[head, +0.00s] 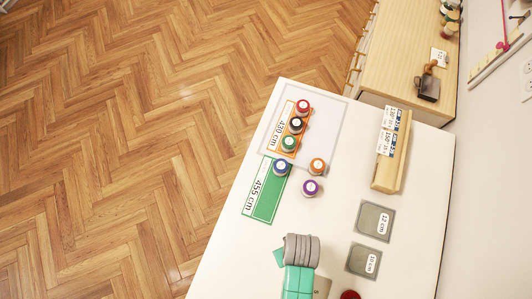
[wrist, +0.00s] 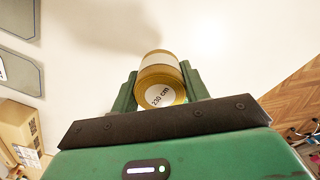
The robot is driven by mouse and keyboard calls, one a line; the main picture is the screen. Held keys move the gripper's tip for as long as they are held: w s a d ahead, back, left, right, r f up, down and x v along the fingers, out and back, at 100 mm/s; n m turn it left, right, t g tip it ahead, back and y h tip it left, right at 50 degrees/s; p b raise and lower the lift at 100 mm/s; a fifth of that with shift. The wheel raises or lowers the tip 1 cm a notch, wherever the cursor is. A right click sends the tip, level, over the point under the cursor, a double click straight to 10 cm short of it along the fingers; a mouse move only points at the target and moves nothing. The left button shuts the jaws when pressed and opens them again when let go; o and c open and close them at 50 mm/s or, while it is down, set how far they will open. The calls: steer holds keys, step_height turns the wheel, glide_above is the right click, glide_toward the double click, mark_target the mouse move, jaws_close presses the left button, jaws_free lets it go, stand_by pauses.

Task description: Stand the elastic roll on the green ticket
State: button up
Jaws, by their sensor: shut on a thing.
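The green ticket (head: 268,204), marked 455 cm, lies flat on the white table in the head view. A blue-topped spool (head: 282,167) stands at its far end; the rest is bare. In the wrist view, my gripper (wrist: 161,88) is shut on a roll (wrist: 160,62) with a white band, gold edges and a 230 cm label on its end face. I take it for the elastic roll. In the head view, my grey and teal arm end is at the bottom, nearer than the ticket and to its right; the fingertips and held roll are hidden there.
An orange ticket (head: 281,128), marked 430 cm, carries red, black and green spools on a pale mat (head: 331,116). Orange (head: 317,166) and purple (head: 311,188) spools stand right of the green ticket. A wooden holder (head: 390,165) and grey squares (head: 374,221) lie farther right.

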steer(key=shift+s, duration=0.45)
steer(key=w+a, duration=0.2)
steer(key=w, duration=0.2)
steer(key=w+a+f, duration=0.1)
steer(key=w+a, duration=0.2)
steer(key=w, duration=0.2)
steer(key=w+a, duration=0.2)
steer(key=w, duration=0.3)
steer(key=shift+a+f+p, duration=0.2)
steer(key=shift+a+p, duration=0.2)
steer(key=shift+f, duration=1.75)
steer(key=o, duration=1)
steer(key=shift+f, duration=0.1)
step_height(320, 180, up, 12)
steer(key=shift+r+p, duration=0.1)
steer(key=shift+p, duration=0.35)
